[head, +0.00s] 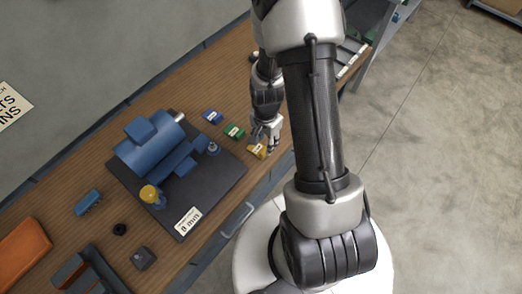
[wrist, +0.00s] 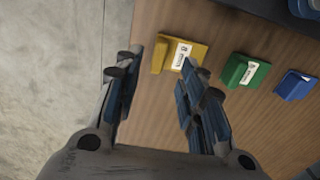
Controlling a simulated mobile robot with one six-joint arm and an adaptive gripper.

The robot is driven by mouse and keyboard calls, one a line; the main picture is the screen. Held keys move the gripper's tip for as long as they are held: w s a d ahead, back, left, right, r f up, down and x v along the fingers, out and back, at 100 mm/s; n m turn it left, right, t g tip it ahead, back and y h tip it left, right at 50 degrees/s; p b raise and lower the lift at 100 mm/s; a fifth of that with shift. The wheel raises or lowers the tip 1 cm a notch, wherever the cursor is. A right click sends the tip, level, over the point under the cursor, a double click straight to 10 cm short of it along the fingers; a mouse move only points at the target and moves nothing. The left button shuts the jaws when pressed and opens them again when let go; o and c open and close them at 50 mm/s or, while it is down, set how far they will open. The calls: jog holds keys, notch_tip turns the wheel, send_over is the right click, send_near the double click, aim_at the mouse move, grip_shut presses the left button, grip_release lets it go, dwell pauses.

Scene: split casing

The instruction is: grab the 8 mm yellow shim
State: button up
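The yellow shim (wrist: 190,52), with a white label reading 8 mm, lies on the wooden bench near its front edge. It also shows in the head view (head: 257,151), just beside the fingers of my gripper (head: 268,136). In the wrist view my gripper (wrist: 155,80) is open with nothing between its fingers. The shim lies ahead of the fingertips, mostly toward the right finger, whose tip seems to overlap the label's lower edge. I cannot tell whether they touch.
A green shim (head: 234,132) and a blue shim (head: 212,117) lie in a row beyond the yellow one. A dark mat (head: 222,185) carries the blue casing (head: 148,150). A sign reading 8 mm (head: 187,221) stands on the mat. The bench edge is close by.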

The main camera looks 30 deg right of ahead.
aim_at(265, 150)
notch_tip(265, 150, down, 4)
jog(key=shift+s+f+b, duration=0.1)
jog(key=shift+f+b, duration=0.15)
jog(key=shift+b, duration=0.2)
jog(key=shift+c, duration=0.2)
grip_shut()
